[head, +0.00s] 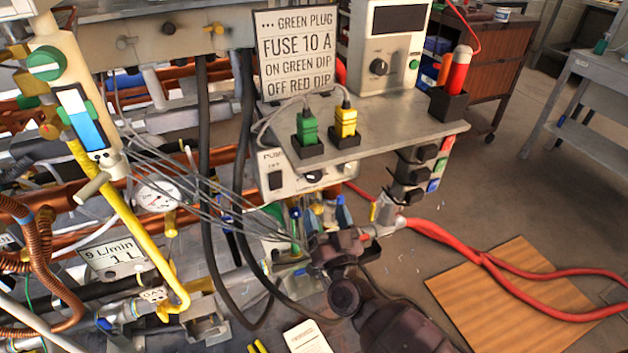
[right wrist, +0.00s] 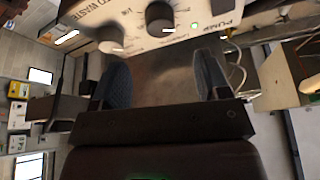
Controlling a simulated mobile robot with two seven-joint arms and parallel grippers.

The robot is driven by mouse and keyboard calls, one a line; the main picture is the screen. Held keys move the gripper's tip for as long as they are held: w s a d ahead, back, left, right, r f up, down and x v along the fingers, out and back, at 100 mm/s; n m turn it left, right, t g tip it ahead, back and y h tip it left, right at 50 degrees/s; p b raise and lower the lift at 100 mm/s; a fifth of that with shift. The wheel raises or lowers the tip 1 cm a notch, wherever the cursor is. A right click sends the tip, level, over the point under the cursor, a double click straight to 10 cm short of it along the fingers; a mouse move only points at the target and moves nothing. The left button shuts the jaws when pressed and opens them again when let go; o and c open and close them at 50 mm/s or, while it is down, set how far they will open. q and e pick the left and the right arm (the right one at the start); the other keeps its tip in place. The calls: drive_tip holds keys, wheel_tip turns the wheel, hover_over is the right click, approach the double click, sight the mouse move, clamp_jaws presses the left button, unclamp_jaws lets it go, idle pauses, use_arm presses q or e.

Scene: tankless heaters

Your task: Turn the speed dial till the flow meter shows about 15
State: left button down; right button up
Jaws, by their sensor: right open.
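The pump box (head: 275,184) hangs under the grey shelf, with a dark dial (head: 313,177) on its front, partly hidden by the shelf. My right gripper (head: 326,212) is just below the pump box. In the right wrist view the gripper (right wrist: 163,80) is open and empty, its blue fingers apart and short of the dial. A round gauge (head: 158,194) is at the left; its reading is too small to tell. My left gripper is out of view.
Dark hoses (head: 205,150) and thin grey wires run left of the pump box. Green (head: 307,128) and yellow (head: 346,122) plugs sit on the shelf. A sign (head: 112,258) reads "9 L/min". A red hose (head: 440,230) crosses the floor at right.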

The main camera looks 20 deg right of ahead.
sight(315, 179)
drive_tip(key=x, duration=0.8)
drive_tip(key=shift+w, duration=0.3)
drive_tip(key=shift+r, duration=0.1)
drive_tip(key=c, duration=0.9)
